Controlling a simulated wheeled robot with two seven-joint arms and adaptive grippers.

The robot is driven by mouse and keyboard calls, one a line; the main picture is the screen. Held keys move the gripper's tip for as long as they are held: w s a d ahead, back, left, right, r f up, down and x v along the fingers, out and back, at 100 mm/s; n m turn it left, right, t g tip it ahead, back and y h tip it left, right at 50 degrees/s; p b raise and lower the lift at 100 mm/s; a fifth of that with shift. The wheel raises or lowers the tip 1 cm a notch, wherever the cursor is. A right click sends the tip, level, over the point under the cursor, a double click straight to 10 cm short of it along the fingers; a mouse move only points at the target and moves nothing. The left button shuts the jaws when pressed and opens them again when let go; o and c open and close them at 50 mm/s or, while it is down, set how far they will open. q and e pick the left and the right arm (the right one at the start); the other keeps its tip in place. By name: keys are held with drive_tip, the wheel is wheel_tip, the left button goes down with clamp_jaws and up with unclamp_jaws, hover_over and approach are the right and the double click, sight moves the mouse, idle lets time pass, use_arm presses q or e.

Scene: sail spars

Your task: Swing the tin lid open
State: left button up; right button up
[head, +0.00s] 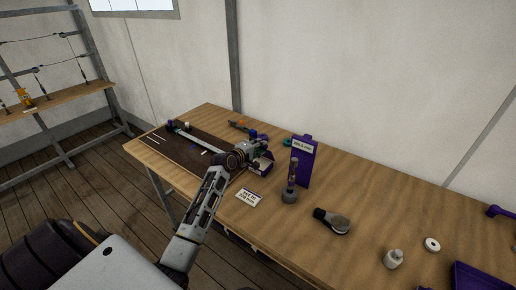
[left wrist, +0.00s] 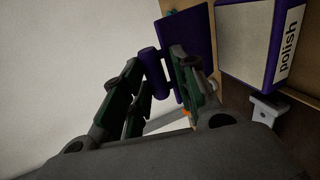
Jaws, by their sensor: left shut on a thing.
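The tin (head: 267,168) is a small purple box with a pale label, near the middle of the bench in the head view. In the left wrist view the tin (left wrist: 246,45) is at the upper right, with a label reading "polish". A flat purple panel (left wrist: 203,42), apparently the lid, shows left of it with a purple bar (left wrist: 154,74) at its edge. My left gripper (head: 257,151) is at the tin and hides part of it. In its wrist view the gripper (left wrist: 160,85) is shut with the bar between its fingers. The lid's angle is unclear.
A purple stand (head: 304,160) and a grey-based upright tool (head: 290,190) are right of the tin. A white card (head: 249,197) lies in front. A dark-headed block (head: 332,221), a white bottle (head: 393,259) and a ring (head: 432,244) lie further right. A dark mat (head: 185,150) lies left.

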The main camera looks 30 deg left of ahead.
use_arm(q)
drive_tip(key=shift+d+f, duration=0.15)
drive_tip(key=shift+f, duration=0.15)
drive_tip(key=shift+w+d+r, duration=0.1)
drive_tip(key=shift+w+r, duration=0.05)
drive_tip(key=shift+w, duration=0.55)
drive_tip(key=shift+w+d, duration=0.1)
drive_tip(key=shift+w, duration=0.45)
drive_tip(key=o, duration=0.8)
drive_tip(key=shift+f, duration=0.2)
drive_tip(key=shift+o, duration=1)
drive_tip(key=shift+w, duration=0.15)
drive_tip(key=shift+r, duration=0.35)
